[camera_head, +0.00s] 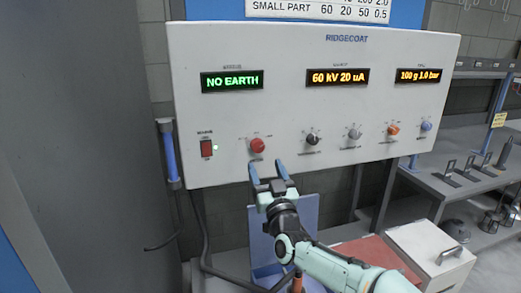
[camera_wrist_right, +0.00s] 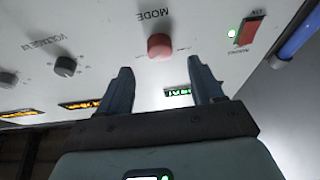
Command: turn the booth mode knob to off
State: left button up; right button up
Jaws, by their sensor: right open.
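The red mode knob (camera_head: 257,145) is on the white control panel (camera_head: 300,110), right of the red mains rocker switch (camera_head: 206,148). In the right wrist view the knob (camera_wrist_right: 160,46) lies beyond my fingertips, roughly between their lines, with the label MODE above it. My right gripper (camera_head: 268,172) is open and empty, just below the knob and apart from it; it also shows in the right wrist view (camera_wrist_right: 163,75). The knob's pointer setting is too small to read. My left gripper is not in view.
Panel displays read NO EARTH (camera_head: 232,81), 60 kV 20 uA (camera_head: 338,77) and 100 g 1.0 bar (camera_head: 418,75). Other knobs, black (camera_head: 312,139), grey (camera_head: 354,133), orange (camera_head: 393,129) and blue (camera_head: 426,126), sit to the right. A grey bench (camera_head: 470,185) stands at right.

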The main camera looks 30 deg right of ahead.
aim_at(259, 150)
jog(key=p+x, duration=0.2)
jog(key=x, duration=0.4)
jog(key=shift+w+d, duration=0.1)
jog(key=shift+w, duration=0.05)
jog(key=c, duration=1.1)
